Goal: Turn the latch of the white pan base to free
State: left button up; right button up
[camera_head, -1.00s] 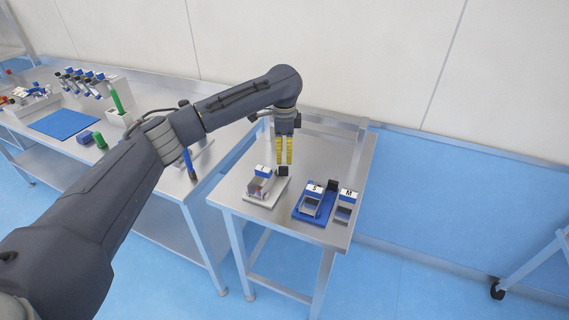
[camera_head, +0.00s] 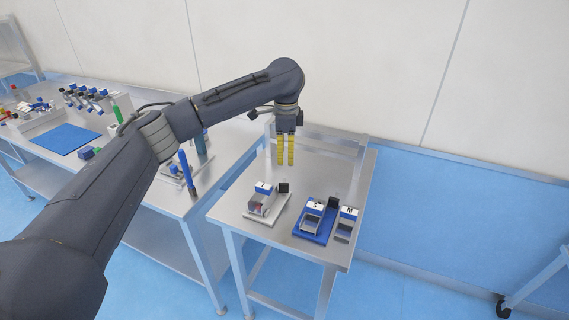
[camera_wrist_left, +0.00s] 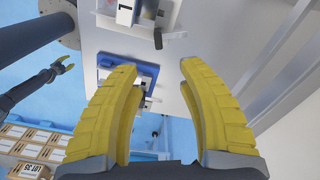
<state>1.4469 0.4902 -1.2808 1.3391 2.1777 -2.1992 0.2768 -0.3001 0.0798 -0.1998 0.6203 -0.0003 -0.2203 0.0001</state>
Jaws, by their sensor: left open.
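The white pan base (camera_head: 263,217) lies on the small steel table, with a grey-white unit (camera_head: 264,200) on it. A black block (camera_head: 283,187), which looks like its latch, stands at its far right corner. In the left wrist view a white base (camera_wrist_left: 178,12) shows at the top edge, partly cut off, with a black piece (camera_wrist_left: 158,38) beside it. My left gripper (camera_head: 286,164) points down above the table, apart from the black block and beyond it in the picture. Its yellow fingers are open and empty. My right gripper (camera_wrist_left: 63,65) shows small in the left wrist view.
A blue base (camera_head: 312,232) with a unit marked S stands right of the white one, and a unit marked M (camera_head: 346,224) beyond it. The far part of the small table (camera_head: 325,165) is clear. A larger bench (camera_head: 140,215) with tools stands left.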

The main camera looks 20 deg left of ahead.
aim_at(284, 184)
pick_arm(q)
jog(key=w+d+r+g+y, duration=0.1)
jog(key=w+d+r+y, duration=0.15)
jog(key=d, duration=0.55)
jog(key=s+a+f+n, duration=0.1)
jog(key=a+f, duration=0.2)
jog(key=f, duration=0.2)
jog(key=s+a+f+n+g, duration=0.1)
jog(key=a+f+n, duration=0.1)
jog(key=f, duration=0.3)
jog(key=a+f+n+g+y, duration=0.1)
jog(key=a+f, duration=0.2)
jog(key=f, duration=0.2)
jog(key=shift+s+a, duration=0.3)
jog(key=shift+s, duration=0.1)
